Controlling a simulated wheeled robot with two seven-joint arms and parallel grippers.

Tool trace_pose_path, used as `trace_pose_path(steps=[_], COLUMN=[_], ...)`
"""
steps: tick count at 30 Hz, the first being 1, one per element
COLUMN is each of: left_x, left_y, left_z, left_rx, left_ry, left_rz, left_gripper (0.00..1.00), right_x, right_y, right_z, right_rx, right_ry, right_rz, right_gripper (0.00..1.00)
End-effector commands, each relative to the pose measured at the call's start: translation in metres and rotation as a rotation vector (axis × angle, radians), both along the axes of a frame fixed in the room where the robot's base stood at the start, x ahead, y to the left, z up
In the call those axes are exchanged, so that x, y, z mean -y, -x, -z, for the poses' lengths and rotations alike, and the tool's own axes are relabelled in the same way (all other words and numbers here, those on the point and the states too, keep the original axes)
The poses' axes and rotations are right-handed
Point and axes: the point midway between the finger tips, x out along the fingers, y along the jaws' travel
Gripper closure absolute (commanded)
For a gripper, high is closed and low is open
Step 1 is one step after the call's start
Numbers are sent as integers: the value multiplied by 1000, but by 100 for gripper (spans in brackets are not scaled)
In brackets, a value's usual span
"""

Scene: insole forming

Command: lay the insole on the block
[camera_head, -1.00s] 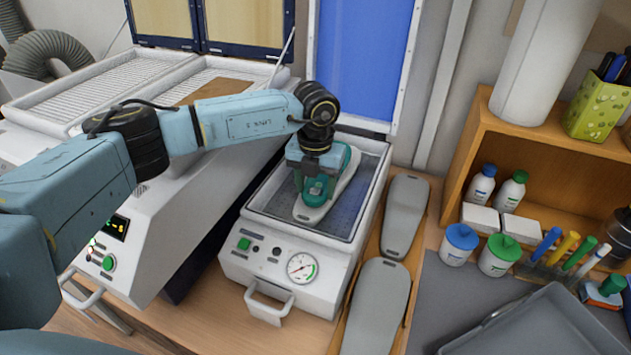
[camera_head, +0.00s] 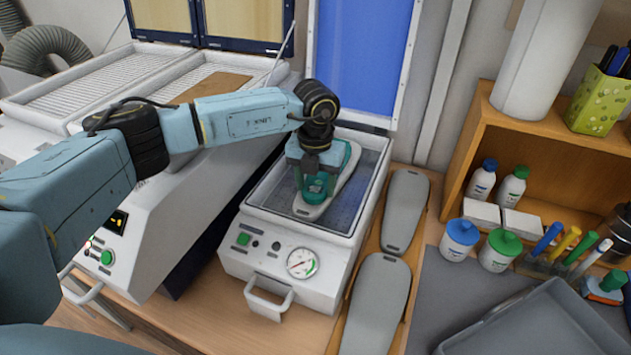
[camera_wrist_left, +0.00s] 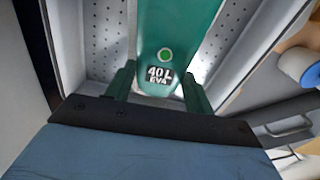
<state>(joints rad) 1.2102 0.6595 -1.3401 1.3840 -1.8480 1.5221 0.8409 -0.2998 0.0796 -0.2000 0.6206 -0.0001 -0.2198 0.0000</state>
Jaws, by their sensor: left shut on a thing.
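The green insole, marked "40 L EVA", shows between my left fingers in the left wrist view (camera_wrist_left: 165,45). My left gripper (camera_head: 316,188) is shut on it over the vacuum press bed, and it also shows in the left wrist view (camera_wrist_left: 160,85). Green insole (camera_head: 340,157) shows beside the gripper. Whether the insole touches the block is hard to tell. My right gripper is not in view.
The press (camera_head: 290,235) has a perforated bed, a raised blue lid (camera_head: 362,60), a gauge and a handle. Two grey blocks lie on a wooden board (camera_head: 385,243) to its right. A white heater (camera_head: 130,225) stands left. A grey tray (camera_head: 545,325) and shelf (camera_head: 530,140) are at right.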

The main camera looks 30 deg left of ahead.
Motion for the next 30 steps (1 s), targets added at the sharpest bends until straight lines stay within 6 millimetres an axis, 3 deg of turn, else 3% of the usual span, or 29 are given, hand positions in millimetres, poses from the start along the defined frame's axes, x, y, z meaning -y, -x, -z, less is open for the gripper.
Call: trace_pose_path(steps=[13,14,19,30], left_x=[0,0,0,0], left_y=[0,0,0,0], left_z=[1,1,1,-4], left_rx=[0,0,0,1], left_ry=[0,0,0,1], left_rz=[0,0,0,0], left_gripper=[70,46,23,22], right_x=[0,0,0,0], right_y=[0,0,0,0], right_z=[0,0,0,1], right_rx=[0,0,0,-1], right_ry=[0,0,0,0], right_rz=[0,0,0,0], right_gripper=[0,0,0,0])
